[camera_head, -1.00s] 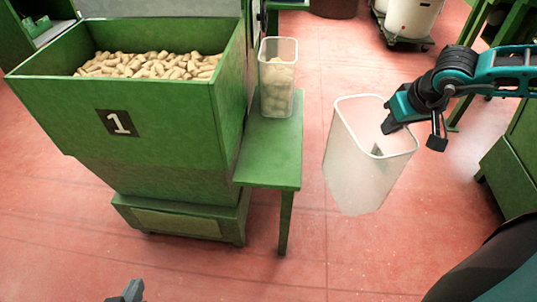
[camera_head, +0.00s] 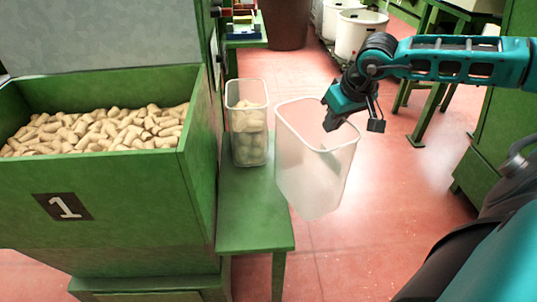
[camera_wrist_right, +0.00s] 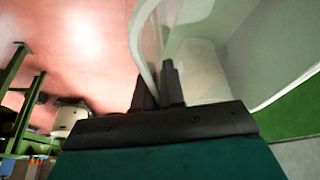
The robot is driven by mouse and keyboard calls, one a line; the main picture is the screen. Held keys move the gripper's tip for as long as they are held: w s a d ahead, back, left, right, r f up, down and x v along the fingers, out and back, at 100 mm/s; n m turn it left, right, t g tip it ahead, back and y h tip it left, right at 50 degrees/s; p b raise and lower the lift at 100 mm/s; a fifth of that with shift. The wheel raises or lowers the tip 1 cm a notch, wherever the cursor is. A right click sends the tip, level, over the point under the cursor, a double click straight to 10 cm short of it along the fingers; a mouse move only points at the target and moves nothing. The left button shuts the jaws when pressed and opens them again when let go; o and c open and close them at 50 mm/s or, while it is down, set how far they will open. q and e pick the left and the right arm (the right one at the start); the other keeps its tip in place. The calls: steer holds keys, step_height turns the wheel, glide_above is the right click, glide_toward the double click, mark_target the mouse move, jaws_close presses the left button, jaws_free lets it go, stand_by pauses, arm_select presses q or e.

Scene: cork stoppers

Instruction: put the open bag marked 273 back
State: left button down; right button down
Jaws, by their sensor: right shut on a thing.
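No bag and no mark 273 show in these frames. My right gripper (camera_head: 352,124) is shut on the rim of an empty, translucent white bin (camera_head: 312,178). The bin hangs slightly tilted in the air, overlapping the right edge of the small green stand in the head view. In the right wrist view the two dark fingers of the gripper (camera_wrist_right: 158,92) pinch the wall of the bin (camera_wrist_right: 200,72). My left gripper is out of view.
A green hopper (camera_head: 130,215) marked 1 holds cork stoppers (camera_head: 110,130). On the green stand (camera_head: 250,225) a clear container (camera_head: 248,140) holds pale pieces. White tubs (camera_head: 355,35) stand at the back. Red floor is free right of the stand.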

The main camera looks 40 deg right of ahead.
steer(key=w+a+p, duration=0.1)
steer(key=w+a, duration=0.6)
steer(key=a, duration=0.5)
step_height(320, 180, down, 7)
steer(key=shift+w+b, duration=0.15)
steer(key=shift+b, duration=0.25)
steer(key=shift+f, duration=0.1)
steer(key=c, duration=1.2)
jaws_free()
